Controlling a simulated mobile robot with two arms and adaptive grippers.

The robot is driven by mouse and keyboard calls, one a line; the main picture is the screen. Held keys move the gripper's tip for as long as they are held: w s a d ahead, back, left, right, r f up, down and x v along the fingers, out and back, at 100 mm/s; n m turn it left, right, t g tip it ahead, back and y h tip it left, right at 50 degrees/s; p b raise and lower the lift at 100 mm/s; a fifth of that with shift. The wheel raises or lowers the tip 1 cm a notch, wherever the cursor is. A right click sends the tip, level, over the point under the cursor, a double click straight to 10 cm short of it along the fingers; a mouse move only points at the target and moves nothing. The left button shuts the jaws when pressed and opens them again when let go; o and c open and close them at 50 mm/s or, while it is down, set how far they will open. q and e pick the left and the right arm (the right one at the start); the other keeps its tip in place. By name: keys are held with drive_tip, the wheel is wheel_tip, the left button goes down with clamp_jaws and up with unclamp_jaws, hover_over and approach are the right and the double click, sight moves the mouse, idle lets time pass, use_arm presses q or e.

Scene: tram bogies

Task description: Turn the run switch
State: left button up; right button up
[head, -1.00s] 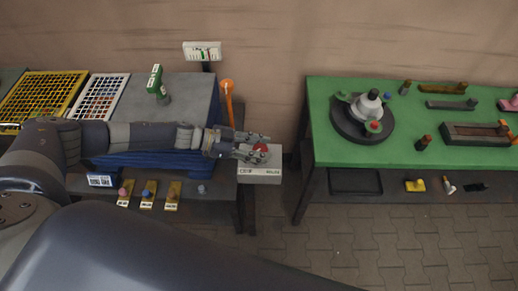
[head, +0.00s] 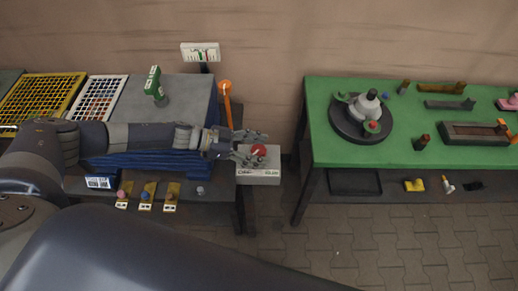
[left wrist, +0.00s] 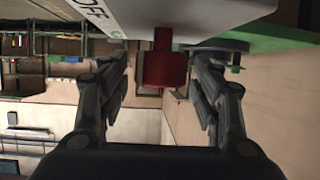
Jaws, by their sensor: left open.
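The run switch is a red knob (head: 259,150) on a pale grey box (head: 260,177) at the right end of the grey bench. The box carries dark lettering on its front edge; "OFF" is readable in the left wrist view (left wrist: 98,12). My left gripper (head: 265,147) reaches in from the left with its fingers around the knob. In the left wrist view the red knob (left wrist: 163,70) stands between the two open fingers, with a visible gap on each side. My right gripper is not in view.
An orange lever (head: 227,105) stands just behind the left gripper. A green table (head: 410,120) with a round dark fixture (head: 350,125) and several parts stands to the right, across a gap. Yellow (head: 40,98) and white (head: 103,100) grid trays lie at the left.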

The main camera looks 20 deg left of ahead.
use_arm(q)
drive_tip(key=v, duration=1.1)
drive_tip(key=shift+a, duration=0.25)
drive_tip(key=shift+s+r, duration=0.15)
